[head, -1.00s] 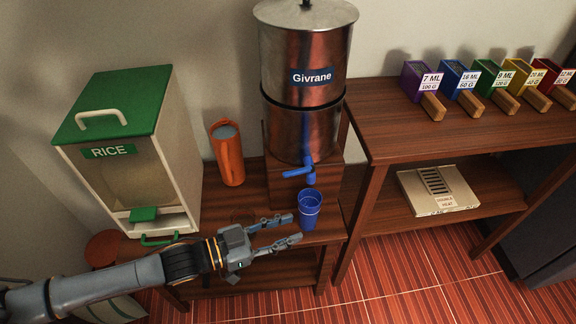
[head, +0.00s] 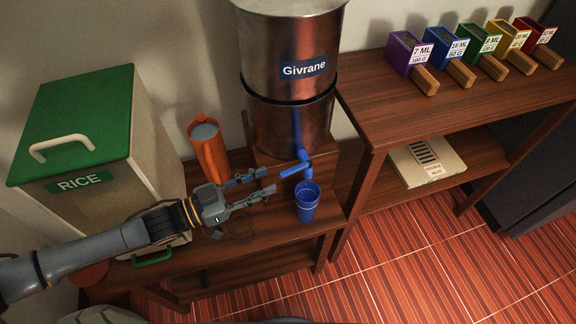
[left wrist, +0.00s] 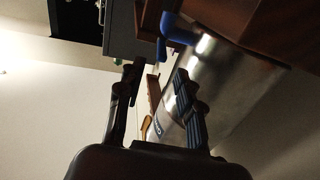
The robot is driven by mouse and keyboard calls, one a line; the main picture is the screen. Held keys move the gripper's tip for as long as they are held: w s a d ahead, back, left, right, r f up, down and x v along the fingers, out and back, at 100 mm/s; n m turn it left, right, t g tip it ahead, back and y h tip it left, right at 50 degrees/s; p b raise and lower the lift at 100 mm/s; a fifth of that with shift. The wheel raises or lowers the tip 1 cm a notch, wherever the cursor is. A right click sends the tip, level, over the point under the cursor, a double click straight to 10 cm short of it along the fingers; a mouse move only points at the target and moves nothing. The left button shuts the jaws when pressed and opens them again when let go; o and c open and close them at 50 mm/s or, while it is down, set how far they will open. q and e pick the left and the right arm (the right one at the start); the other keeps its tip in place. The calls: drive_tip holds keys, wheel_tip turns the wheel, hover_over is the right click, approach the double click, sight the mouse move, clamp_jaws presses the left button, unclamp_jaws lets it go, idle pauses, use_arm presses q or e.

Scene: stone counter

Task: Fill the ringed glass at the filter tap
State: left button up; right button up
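The blue glass (head: 308,204), with pale rings near its rim, stands upright on the low wooden stand below the blue tap (head: 304,162) of the metal Givrane filter (head: 290,120). What is in the glass is too small to tell. The tap's lever points left. My left gripper (head: 271,180) is open and empty, its fingers apart, just left of the tap and glass, touching neither visibly. In the left wrist view the gripper (left wrist: 153,72) is open, with the blue tap (left wrist: 178,28) beyond it. My right gripper is not in view.
A rice dispenser (head: 85,130) with a green lid stands left, an orange canister (head: 207,150) behind my gripper. To the right, a higher wooden shelf (head: 400,110) carries several coloured scoops, with a flat box (head: 427,162) below.

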sight(289, 170)
use_arm(q)
drive_tip(key=x, duration=0.7)
drive_tip(key=shift+w+d+p, duration=0.15)
drive_tip(key=shift+d+p, duration=0.05)
drive_tip(key=shift+p, duration=0.2)
clamp_jaws()
